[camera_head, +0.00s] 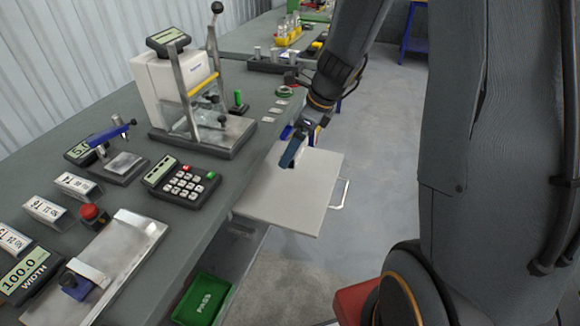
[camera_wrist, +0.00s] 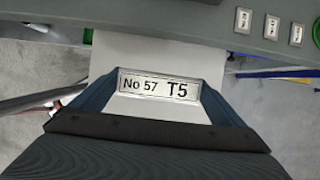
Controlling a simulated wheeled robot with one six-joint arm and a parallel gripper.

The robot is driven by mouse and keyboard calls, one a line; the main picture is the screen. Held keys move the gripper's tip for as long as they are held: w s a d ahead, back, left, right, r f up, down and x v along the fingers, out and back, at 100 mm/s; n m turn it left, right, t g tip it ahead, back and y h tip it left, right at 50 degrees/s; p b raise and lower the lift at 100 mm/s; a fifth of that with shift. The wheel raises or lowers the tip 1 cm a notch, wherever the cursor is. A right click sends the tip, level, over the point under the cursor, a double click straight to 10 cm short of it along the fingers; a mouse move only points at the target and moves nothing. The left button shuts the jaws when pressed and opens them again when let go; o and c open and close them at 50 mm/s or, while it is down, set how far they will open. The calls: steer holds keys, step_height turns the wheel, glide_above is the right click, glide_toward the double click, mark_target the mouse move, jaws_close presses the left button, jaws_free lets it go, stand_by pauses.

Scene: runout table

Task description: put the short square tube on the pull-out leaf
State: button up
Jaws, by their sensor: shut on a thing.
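My gripper (camera_head: 291,153) has blue jaws and hangs over the pull-out leaf (camera_head: 290,205), a pale flat board extended from the table's right side. In the wrist view, the jaws are shut on a short tube (camera_wrist: 160,87) with a white label reading "No 57 T5". The leaf (camera_wrist: 140,50) shows behind and below the tube. In the head view the tube is mostly hidden by the jaws. I cannot tell whether the tube touches the leaf.
The leaf has a wire handle (camera_head: 341,194) at its outer edge; its front part is bare. The grey table (camera_head: 190,225) holds a keypad (camera_head: 181,184), a press-like stand (camera_head: 200,130) and several labelled blocks. A green PASS bin (camera_head: 203,300) sits below.

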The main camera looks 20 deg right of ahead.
step_height(320, 180, down, 9)
steer(key=shift+f+b, duration=0.2)
steer(key=shift+b, duration=0.3)
steer(key=shift+f, duration=0.15)
steer(key=o, duration=0.8)
